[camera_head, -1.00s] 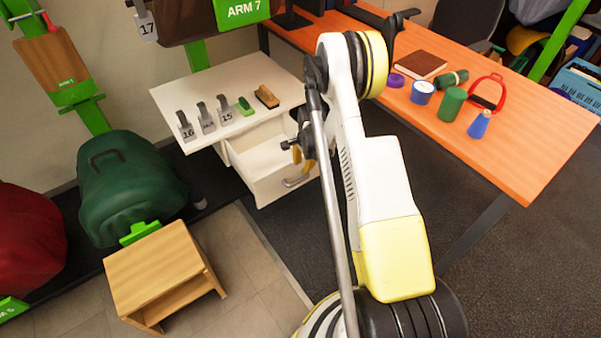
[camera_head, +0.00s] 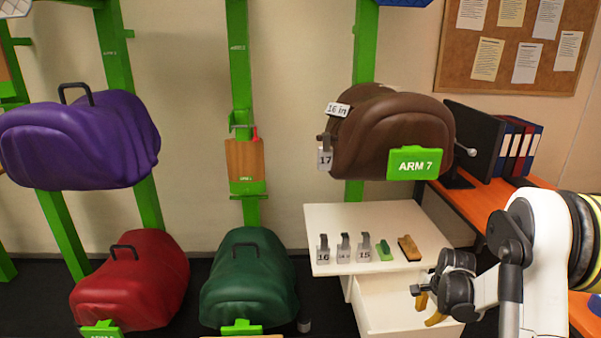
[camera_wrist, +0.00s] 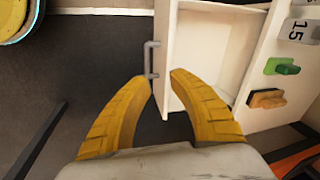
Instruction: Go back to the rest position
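My gripper (camera_head: 428,308) is at the right of the head view, in front of the white drawer cabinet. I cannot tell from these views whether a finger touches the drawer. My white arm (camera_head: 540,250) is folded at the right edge of the head view.
The white cabinet top (camera_head: 370,215) holds several numbered tags, a green brush (camera_head: 383,251) and a brown brush (camera_head: 409,248). A brown saddle (camera_head: 390,130) hangs above it. Green (camera_head: 248,280), red (camera_head: 130,280) and purple (camera_head: 80,140) saddles stand left. The orange desk (camera_head: 455,205) is at right.

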